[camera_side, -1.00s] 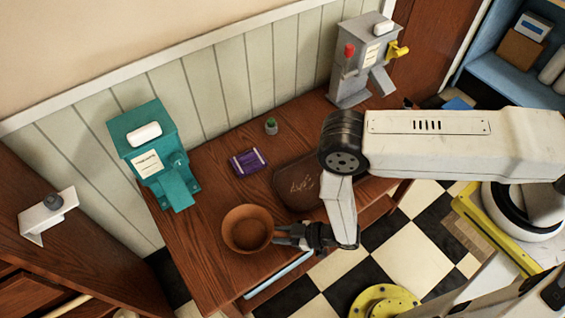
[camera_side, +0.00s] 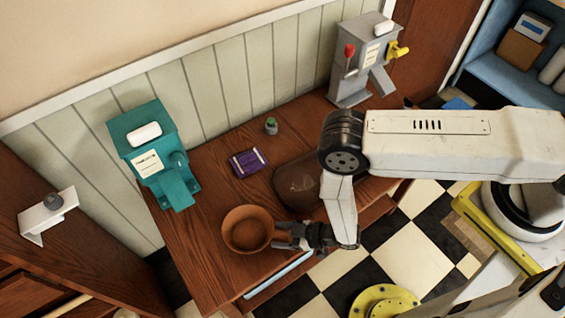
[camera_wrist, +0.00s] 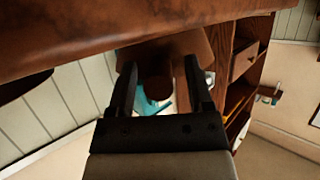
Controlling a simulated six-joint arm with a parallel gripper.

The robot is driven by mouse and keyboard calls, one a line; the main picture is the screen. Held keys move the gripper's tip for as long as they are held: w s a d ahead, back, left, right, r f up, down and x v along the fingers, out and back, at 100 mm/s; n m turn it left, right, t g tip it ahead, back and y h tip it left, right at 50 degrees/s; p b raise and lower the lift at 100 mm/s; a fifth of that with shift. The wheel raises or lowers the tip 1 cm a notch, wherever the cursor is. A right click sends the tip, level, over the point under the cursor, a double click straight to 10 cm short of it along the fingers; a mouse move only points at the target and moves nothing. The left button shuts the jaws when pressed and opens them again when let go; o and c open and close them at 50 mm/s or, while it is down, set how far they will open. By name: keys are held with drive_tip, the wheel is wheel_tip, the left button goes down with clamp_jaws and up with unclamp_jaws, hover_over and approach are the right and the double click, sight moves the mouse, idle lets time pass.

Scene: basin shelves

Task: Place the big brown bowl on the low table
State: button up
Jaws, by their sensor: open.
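The big brown bowl (camera_side: 246,229) sits upright on the wooden low table (camera_side: 205,265), near its front edge. My gripper (camera_side: 278,236) is beside the bowl's right side, low over the table. In the wrist view my gripper (camera_wrist: 160,85) has its two fingers apart, with part of the brown bowl (camera_wrist: 152,62) showing between and beyond them. Whether a finger touches the bowl's rim is hard to tell.
A teal dispenser (camera_side: 155,155) stands at the table's left. A purple box (camera_side: 248,163), a small green-topped jar (camera_side: 271,126) and a dark brown rounded item (camera_side: 297,183) lie behind the bowl. A grey dispenser (camera_side: 362,60) stands at the far end.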

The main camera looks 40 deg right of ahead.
drive_tip(key=v, duration=1.2)
drive_tip(key=shift+f, duration=0.15)
idle(0.3)
drive_tip(key=w+d+r+m+g+h, duration=0.1)
drive_tip(key=w+d+r+m+h, duration=0.15)
drive_tip(key=w+r, duration=0.45)
drive_tip(key=w+d+r+m+g+h, duration=0.1)
drive_tip(key=w+d+r+m+h, duration=0.2)
drive_tip(key=w+r, duration=0.4)
drive_tip(key=s+d+r+m+g+h, duration=0.1)
drive_tip(key=s+d+r+g+h, duration=0.1)
drive_tip(key=s+d+r, duration=0.2)
drive_tip(key=s+d+r+m+g+h, duration=0.2)
drive_tip(key=s+d+r, duration=0.1)
drive_tip(key=d+r, duration=0.7)
wheel_tip(320, 180, up, 3)
drive_tip(key=shift+s+d+f+g, duration=0.15)
drive_tip(key=shift+s+f+g, duration=0.1)
drive_tip(key=shift+s+g, duration=0.15)
